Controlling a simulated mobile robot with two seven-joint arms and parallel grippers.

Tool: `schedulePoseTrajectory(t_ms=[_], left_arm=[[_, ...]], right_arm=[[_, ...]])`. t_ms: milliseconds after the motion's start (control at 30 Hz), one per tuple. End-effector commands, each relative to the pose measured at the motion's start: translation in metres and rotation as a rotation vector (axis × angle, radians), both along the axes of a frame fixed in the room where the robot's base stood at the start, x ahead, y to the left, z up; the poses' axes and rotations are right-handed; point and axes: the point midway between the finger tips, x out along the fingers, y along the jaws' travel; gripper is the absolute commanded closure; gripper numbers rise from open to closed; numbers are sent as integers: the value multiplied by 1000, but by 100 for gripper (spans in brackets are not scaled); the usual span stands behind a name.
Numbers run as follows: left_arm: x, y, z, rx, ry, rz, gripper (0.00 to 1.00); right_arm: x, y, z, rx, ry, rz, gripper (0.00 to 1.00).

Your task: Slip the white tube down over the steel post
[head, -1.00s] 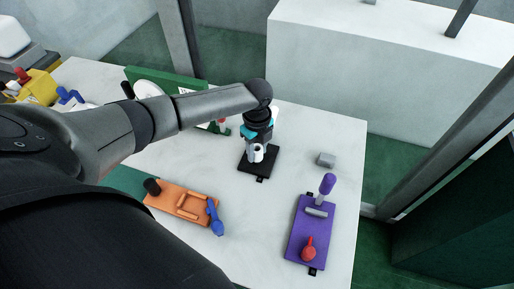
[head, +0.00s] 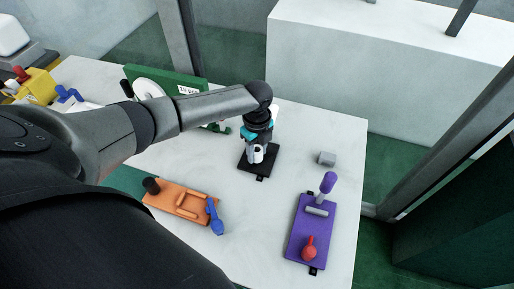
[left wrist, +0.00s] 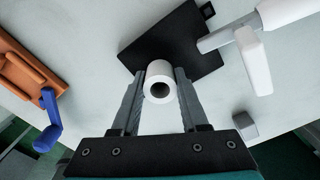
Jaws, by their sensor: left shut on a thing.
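The white tube (head: 258,155) is held between the fingertips of my left gripper (head: 257,148), above the black base plate (head: 249,168). In the left wrist view the tube (left wrist: 160,83) shows its open dark bore towards the camera, with one finger on each side. My left gripper is shut on it. A grey rod (left wrist: 214,40) with a white end rises over the right part of the black plate (left wrist: 150,45), apart from the tube. I cannot tell whether this rod is the steel post, or whether a post is hidden under the tube.
An orange board (head: 178,207) with a blue tool (head: 214,217) lies to the left. A purple board (head: 300,241) with a red knob (head: 309,250) lies to the right. A small grey block (head: 327,158) is near the right edge. A green board (head: 150,75) stands behind.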

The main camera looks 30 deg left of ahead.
Motion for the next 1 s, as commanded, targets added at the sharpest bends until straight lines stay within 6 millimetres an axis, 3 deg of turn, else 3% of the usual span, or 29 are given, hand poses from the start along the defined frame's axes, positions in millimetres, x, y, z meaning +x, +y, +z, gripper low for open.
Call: schedulePoseTrajectory(t_ms=[1000], left_arm=[[0,0,-13,0,0,-1,100]], right_arm=[[0,0,-8,0,0,0,100]])
